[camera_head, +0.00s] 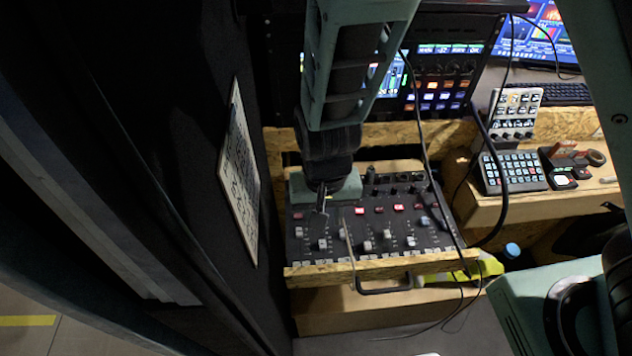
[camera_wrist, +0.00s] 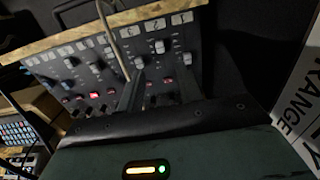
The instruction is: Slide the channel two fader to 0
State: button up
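The audio mixer (camera_head: 375,215) sits on a wooden drawer-like tray, its grey-capped faders toward the front edge. The second fader cap from the left (camera_head: 322,244) is low in its slot, close to the numbered strip. In the wrist view the mixer is turned around, and what looks like that same cap (camera_wrist: 160,47) stands beyond my fingertips. My gripper (camera_head: 321,203) hangs over the left part of the mixer. In the wrist view my gripper (camera_wrist: 159,90) has its two fingers apart with nothing between them. It hides part of the upper left panel.
A thin pale cable (camera_wrist: 113,42) crosses the mixer's front edge, close to the faders. Black cables hang at the mixer's right. A white marked board (camera_head: 239,175) is on the wall at left. A button pad (camera_head: 513,172) stands on the wooden desk at right.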

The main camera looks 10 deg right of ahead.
aim_at(323, 243)
notch_tip(323, 243, down, 9)
jog(key=shift+f+b, duration=0.2)
jog(key=shift+b, duration=0.35)
